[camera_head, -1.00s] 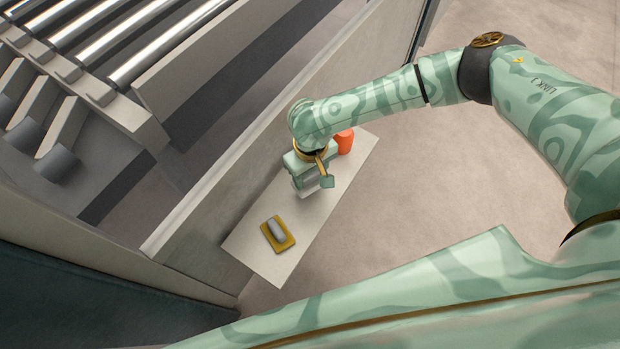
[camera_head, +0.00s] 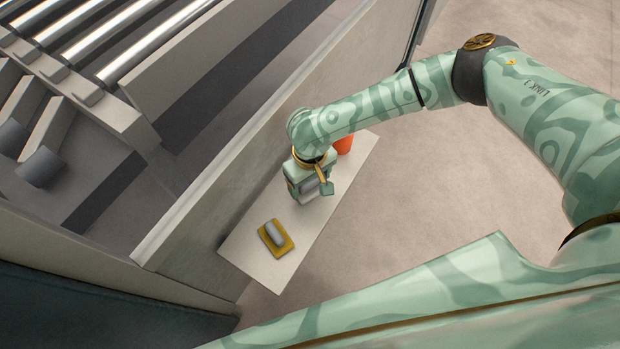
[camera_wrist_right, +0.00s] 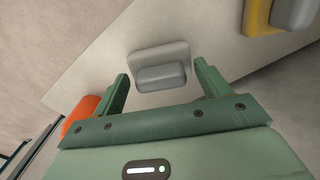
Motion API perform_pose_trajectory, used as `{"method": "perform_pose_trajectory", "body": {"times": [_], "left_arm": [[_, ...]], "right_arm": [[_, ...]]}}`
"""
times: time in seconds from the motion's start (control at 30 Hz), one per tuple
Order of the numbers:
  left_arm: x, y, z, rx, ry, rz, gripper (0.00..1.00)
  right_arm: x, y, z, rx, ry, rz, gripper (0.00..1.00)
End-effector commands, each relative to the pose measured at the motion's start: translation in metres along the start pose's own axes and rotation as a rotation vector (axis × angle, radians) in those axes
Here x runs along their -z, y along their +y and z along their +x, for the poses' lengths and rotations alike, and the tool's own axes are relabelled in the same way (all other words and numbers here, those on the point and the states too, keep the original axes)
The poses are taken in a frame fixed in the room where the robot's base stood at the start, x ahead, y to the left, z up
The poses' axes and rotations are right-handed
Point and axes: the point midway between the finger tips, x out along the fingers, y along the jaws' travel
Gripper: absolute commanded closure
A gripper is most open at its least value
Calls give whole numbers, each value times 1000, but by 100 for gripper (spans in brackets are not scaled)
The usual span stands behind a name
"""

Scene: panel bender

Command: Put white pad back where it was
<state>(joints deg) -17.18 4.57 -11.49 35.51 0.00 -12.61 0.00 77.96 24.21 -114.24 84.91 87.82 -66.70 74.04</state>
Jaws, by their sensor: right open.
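The white pad (camera_wrist_right: 174,50) lies on the pale shelf board, with a grey block-shaped handle (camera_wrist_right: 163,77) on top. In the right wrist view it is in front of my right gripper (camera_wrist_right: 161,73), whose fingers are open, one at each side of the handle and apart from it. In the head view my right gripper (camera_head: 313,188) is over the middle of the board and largely hides the white pad. My left gripper is not in view.
A yellow pad with a grey handle (camera_head: 290,246) lies near the board's near end. An orange object (camera_head: 344,144) stands behind my right gripper. The pale board (camera_head: 252,258) runs along a grey machine wall (camera_head: 205,215). Open floor lies to the right.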

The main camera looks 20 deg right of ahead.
Motion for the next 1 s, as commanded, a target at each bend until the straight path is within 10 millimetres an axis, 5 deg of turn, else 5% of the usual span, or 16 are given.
{"method": "perform_pose_trajectory", "body": {"times": [0.5, 1.0], "left_arm": [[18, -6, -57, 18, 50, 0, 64], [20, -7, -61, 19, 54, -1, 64]], "right_arm": [[0, 0, -108, 0, 4, 0, 24], [0, 0, -120, 1, 0, -1, 24]]}}
